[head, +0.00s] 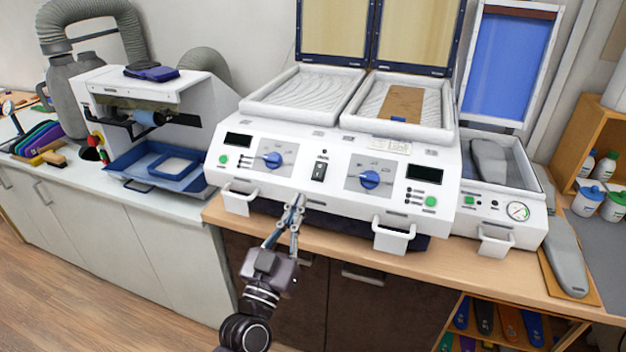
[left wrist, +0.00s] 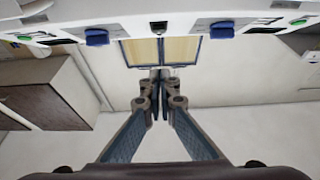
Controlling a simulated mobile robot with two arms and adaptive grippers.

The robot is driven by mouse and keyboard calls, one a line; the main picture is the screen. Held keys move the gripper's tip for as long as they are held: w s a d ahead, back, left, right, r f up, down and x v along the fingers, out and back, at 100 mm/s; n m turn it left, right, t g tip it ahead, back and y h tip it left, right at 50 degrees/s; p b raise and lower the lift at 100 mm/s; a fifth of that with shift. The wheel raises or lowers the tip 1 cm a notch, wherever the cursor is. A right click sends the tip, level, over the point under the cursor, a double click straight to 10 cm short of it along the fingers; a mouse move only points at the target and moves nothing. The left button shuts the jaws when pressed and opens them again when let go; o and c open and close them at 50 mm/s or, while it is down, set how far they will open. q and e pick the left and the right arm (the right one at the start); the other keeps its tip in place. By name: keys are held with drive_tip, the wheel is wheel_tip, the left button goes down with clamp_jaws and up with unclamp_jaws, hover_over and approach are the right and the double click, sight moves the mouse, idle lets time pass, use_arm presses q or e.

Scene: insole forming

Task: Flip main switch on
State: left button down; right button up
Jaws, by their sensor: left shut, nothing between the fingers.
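The main switch (head: 320,171) is a black rocker in the middle of the white forming machine's front panel (head: 330,189), between two blue knobs. I cannot tell which way the rocker is set. My left gripper (head: 297,204) is shut and empty. Its fingertips are in front of the panel, below and slightly left of the switch, and look apart from it. In the left wrist view the closed fingertips (left wrist: 160,78) point toward the machine, and the switch (left wrist: 159,27) shows small at the top middle. My right gripper is not in view.
The blue knobs (head: 272,160) (head: 370,180) flank the switch. White handles (head: 240,201) (head: 394,238) stick out at the machine's lower front. The displays (head: 238,140) look dark. A smaller white unit with a gauge (head: 518,211) stands right.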

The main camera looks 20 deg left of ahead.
use_arm(q)
wheel_tip(320, 180, up, 3)
drive_tip(key=p, duration=0.2)
hover_over(313, 184)
drive_tip(key=s, duration=0.4)
drive_tip(key=shift+w+d+f, duration=0.2)
drive_tip(key=shift+f, duration=0.4)
drive_tip(key=shift+w+d+f, duration=0.15)
drive_tip(key=shift+d+f, duration=0.05)
drive_tip(key=shift+f, duration=0.4)
drive_tip(key=shift+w+f, duration=0.35)
drive_tip(key=shift+f, duration=0.2)
drive_tip(key=shift+f+b, duration=0.1)
drive_tip(key=shift+b, duration=0.2)
drive_tip(key=f+b, duration=0.1)
drive_tip(key=b, duration=0.2)
drive_tip(key=shift+w+t, duration=0.15)
drive_tip(key=shift+t, duration=0.15)
drive_tip(key=shift+r, duration=0.35)
